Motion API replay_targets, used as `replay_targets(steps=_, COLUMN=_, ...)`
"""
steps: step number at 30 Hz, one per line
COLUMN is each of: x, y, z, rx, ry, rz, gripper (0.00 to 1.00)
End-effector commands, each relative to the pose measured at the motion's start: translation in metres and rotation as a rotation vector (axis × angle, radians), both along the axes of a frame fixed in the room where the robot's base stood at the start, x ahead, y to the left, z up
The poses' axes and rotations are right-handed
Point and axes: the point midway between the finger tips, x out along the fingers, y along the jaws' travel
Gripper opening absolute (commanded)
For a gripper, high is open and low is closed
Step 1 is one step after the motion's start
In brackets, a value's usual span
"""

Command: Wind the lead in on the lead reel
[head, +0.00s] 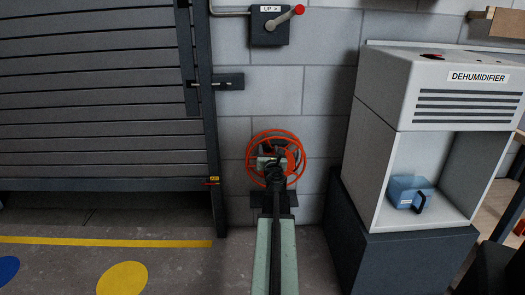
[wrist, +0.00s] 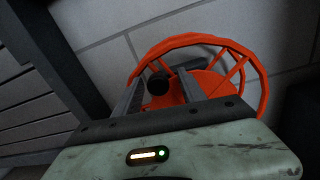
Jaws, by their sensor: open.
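The lead reel (head: 254,147) is an orange, open-rimmed drum low on the block wall, right of the shutter. In the wrist view its orange rim (wrist: 256,72) fills the upper middle and right. A dark round knob (wrist: 158,83) shows in front of the reel, between my fingers in the picture. My gripper (wrist: 160,90) is open, its two dark fingers on either side of the knob; I cannot tell whether they touch it. In the head view my gripper (head: 273,160) and arm cover the reel's middle. I cannot make out the lead itself.
A slatted shutter (head: 100,100) stands at left. A lever box marked UP (head: 270,28) is on the wall above the reel. A dehumidifier (head: 385,85) with a blue container (head: 408,190) stands close at right. Floor with a yellow line (head: 100,241) is clear at left.

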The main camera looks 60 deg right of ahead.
Motion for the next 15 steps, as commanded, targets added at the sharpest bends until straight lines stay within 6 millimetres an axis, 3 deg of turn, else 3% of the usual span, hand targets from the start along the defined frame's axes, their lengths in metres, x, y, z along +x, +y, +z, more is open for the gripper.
replay_targets(steps=5, x=0.0011, y=0.0012, z=0.0000, rx=0.000, ry=0.000, rz=0.002, gripper=0.48)
replay_targets(steps=10, x=0.0019, y=0.0019, z=0.0000, rx=-0.001, ry=0.001, rz=0.003, gripper=0.04)
replay_targets(steps=15, x=0.0024, y=0.0023, z=-0.0001, rx=0.000, ry=0.000, rz=0.004, gripper=0.00)
